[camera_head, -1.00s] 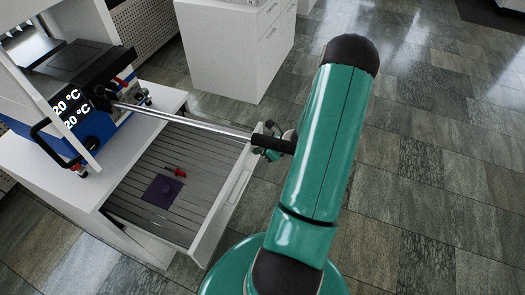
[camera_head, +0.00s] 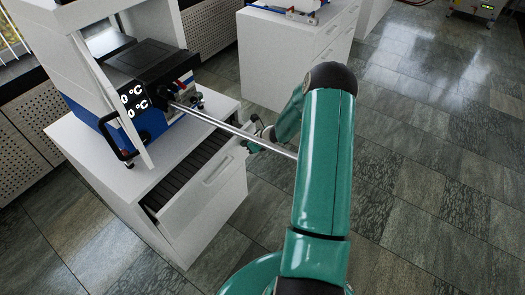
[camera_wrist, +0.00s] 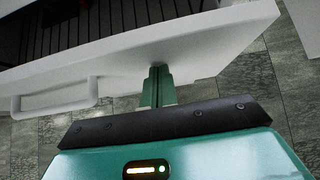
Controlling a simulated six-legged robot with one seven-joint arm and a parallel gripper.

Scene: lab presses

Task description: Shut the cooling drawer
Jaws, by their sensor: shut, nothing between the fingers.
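The cooling drawer (camera_head: 208,190) is in the white cabinet under the press. It stands partly out, with a narrow strip of its dark slatted inside (camera_head: 190,172) showing behind its white front. In the wrist view the drawer front (camera_wrist: 200,45) spans the top, with its bar handle (camera_wrist: 55,96) to the left. My gripper (camera_wrist: 157,72) is shut and empty, its fingertips at the outer face of the drawer front, seemingly touching it, right of the handle. In the head view it is small and partly hidden at the drawer's far right corner.
The blue and black press (camera_head: 140,85) with temperature displays stands on the cabinet (camera_head: 110,165). A long metal lever (camera_head: 235,128) reaches from the press across above the drawer and passes behind my arm. Another white cabinet (camera_head: 290,60) stands behind. The tiled floor (camera_head: 430,190) at right is clear.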

